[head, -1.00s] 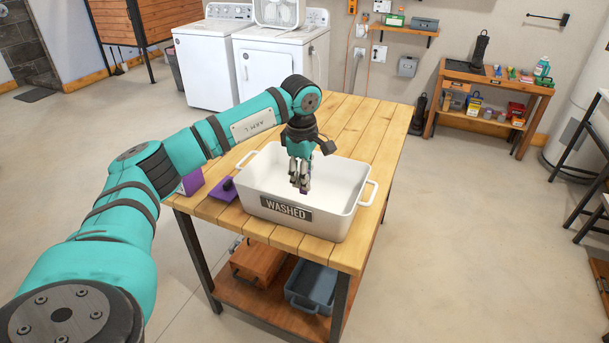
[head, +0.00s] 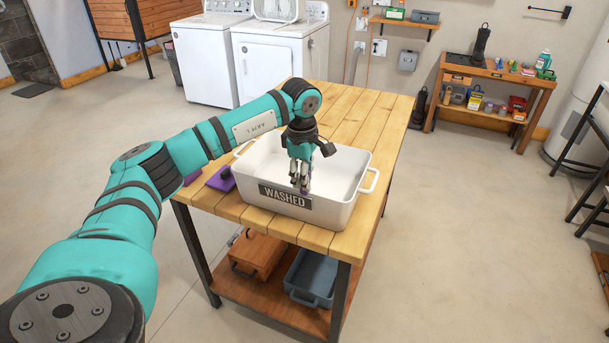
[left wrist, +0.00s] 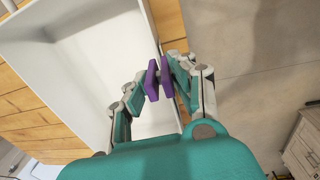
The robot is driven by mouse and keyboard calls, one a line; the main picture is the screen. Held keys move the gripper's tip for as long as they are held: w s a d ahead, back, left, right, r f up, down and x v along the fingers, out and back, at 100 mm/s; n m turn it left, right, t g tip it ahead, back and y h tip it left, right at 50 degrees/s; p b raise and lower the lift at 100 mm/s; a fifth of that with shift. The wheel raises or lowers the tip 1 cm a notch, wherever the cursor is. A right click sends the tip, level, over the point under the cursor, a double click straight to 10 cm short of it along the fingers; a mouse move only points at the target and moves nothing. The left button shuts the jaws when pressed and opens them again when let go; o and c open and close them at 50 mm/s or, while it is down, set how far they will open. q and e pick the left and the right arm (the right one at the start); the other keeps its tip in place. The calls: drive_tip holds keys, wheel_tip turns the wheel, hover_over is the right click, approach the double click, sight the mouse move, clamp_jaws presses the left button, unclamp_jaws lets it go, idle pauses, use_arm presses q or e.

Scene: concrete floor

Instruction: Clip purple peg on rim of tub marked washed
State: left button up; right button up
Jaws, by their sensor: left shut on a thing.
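The white tub (head: 340,207) stands on the wooden table, with a dark "WASHED" label (head: 285,196) on its front wall. In the left wrist view, my left gripper (left wrist: 159,79) has a finger on each side of the peg, and the peg overlaps the line of the tub's rim (left wrist: 152,40). I cannot tell whether its jaws straddle the rim or are above it. In the head view the fingers mostly hide the peg. My right gripper is not in view.
A purple item with a dark part (head: 221,179) lies on the table (head: 335,242) left of the tub. An orange-brown crate (head: 258,253) and a blue-grey bin (head: 312,277) sit on the lower shelf. The tabletop behind the tub is clear.

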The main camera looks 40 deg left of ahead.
use_arm(q)
drive_tip(key=shift+w+f+b, duration=0.1)
drive_tip(key=shift+f+b, duration=0.55)
drive_tip(key=shift+f, duration=0.85)
drive_tip(key=o, duration=0.9)
drive_tip(key=shift+r, duration=0.15)
drive_tip(key=shift+r+p, duration=2.45)
drive_tip(key=shift+r, duration=1)
